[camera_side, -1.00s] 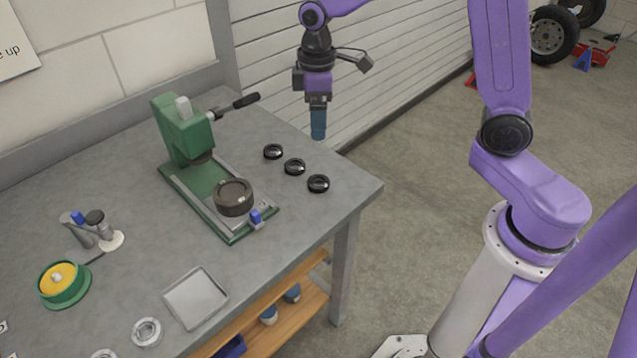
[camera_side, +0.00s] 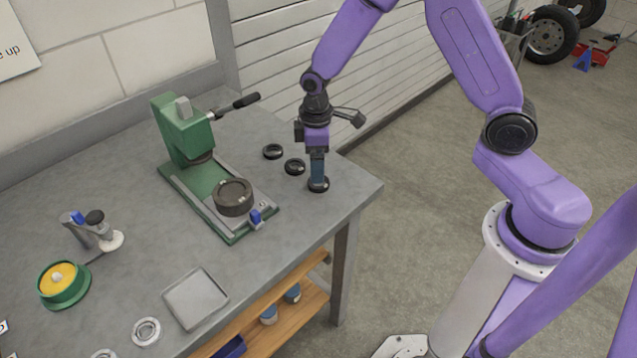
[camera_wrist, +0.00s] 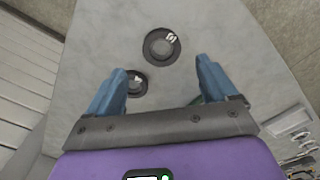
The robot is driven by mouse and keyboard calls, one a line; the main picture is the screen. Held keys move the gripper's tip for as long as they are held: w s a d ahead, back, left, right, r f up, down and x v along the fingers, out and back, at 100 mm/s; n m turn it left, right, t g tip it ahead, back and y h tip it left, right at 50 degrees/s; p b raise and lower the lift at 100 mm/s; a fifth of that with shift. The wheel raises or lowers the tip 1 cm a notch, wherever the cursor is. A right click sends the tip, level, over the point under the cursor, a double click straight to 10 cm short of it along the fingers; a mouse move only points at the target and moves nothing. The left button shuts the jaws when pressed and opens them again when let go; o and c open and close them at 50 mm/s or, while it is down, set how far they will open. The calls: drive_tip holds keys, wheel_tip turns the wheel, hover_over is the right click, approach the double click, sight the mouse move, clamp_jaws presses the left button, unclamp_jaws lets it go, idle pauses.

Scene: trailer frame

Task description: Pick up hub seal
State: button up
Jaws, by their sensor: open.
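Three black ring-shaped hub seals lie flat in a row on the grey bench. The back seal (camera_side: 273,152) and the middle seal (camera_side: 294,167) are clear of my gripper. My gripper (camera_side: 318,181) points down at the front-right seal (camera_side: 318,188), its blue fingertips at or just above it; I cannot tell whether they touch. In the wrist view my gripper (camera_wrist: 162,66) has its two blue fingers spread apart, with nothing gripped. One seal (camera_wrist: 161,46) shows ahead between the fingertips, and another (camera_wrist: 137,83) beside the left finger.
A green press (camera_side: 185,135) with a dark round part (camera_side: 233,197) on its base stands left of the seals. A grey tray (camera_side: 195,298), a green-and-yellow round container (camera_side: 63,284) and metal rings (camera_side: 146,331) lie farther left and in front. The bench's right edge is close.

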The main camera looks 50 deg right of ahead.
drive_tip(key=shift+s+a+f, duration=0.15)
drive_tip(key=shift+f, duration=2.45)
drive_tip(key=c, duration=1.1)
